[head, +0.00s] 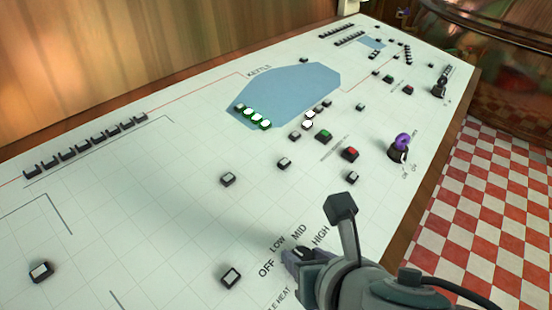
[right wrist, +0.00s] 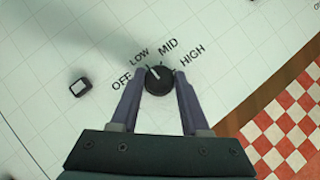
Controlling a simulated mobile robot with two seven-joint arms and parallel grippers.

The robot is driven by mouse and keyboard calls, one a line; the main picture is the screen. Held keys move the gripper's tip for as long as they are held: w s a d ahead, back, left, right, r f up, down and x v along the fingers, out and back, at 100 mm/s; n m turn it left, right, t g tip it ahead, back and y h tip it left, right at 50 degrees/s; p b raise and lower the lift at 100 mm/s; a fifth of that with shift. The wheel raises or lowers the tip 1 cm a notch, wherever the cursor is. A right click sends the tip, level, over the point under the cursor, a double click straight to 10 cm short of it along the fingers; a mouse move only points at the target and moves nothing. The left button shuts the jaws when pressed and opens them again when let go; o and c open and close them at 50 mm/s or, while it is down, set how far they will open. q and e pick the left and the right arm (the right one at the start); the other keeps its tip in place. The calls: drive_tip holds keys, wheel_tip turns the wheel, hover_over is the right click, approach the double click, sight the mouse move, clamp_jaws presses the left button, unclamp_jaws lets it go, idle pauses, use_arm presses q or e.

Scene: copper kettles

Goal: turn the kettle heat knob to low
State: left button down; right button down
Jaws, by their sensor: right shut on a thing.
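The kettle heat knob (right wrist: 158,84) is black and round, in the middle of the right wrist view. Its labels OFF, LOW, MID and HIGH run in an arc around its far side. A pale line on the knob points up and left, toward LOW (right wrist: 139,59). My right gripper (right wrist: 158,78) is shut on the knob, with one finger on each side of it. In the head view my right gripper (head: 302,260) comes in from the bottom right and mostly hides the knob. My left gripper is not in view.
The white control panel (head: 130,190) carries several small push buttons and a blue kettle drawing (head: 305,85). A purple-topped switch (head: 402,142) stands near the panel's right edge. A copper kettle (head: 490,30) is at the top right, above a red-and-white checked floor (head: 475,200).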

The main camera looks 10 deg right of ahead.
drive_tip(key=shift+m+h, duration=0.3)
drive_tip(key=shift+m, duration=0.1)
drive_tip(key=shift+c, duration=2)
unclamp_jaws()
drive_tip(key=shift+s+r+p, duration=0.25)
drive_tip(key=shift+r+p, duration=0.1)
drive_tip(key=p+v, duration=0.3)
drive_tip(key=v, duration=0.6)
drive_tip(key=shift+d, duration=0.1)
